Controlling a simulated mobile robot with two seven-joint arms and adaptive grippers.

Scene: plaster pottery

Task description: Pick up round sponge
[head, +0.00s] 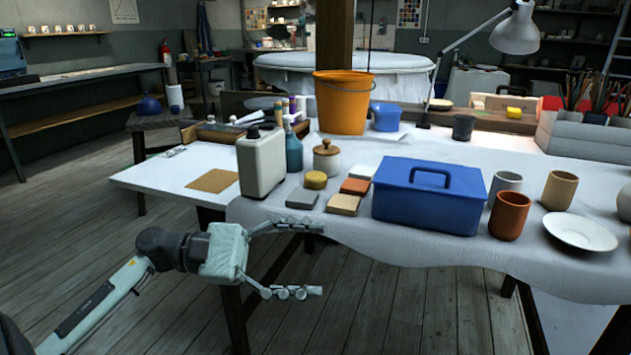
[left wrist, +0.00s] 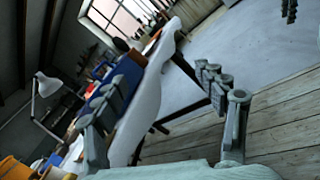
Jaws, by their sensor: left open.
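The round sponge (head: 316,180) is yellow and lies flat on the cloth-covered table (head: 420,245), in front of a lidded jar (head: 327,157). My left gripper (head: 318,258) is open and empty in front of the table's near edge, below the sponge in the head view and apart from it. Its two fingers point right and are spread wide. In the left wrist view, the open fingers (left wrist: 165,88) frame the table edge and floor; I cannot make out the sponge there.
Around the sponge stand a white jug (head: 262,163), a grey block (head: 302,198), a tan block (head: 343,204), an orange-brown block (head: 355,186) and a blue toolbox (head: 430,197). A terracotta cup (head: 509,216) stands right of the toolbox. Open floor (head: 420,320) lies before the table.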

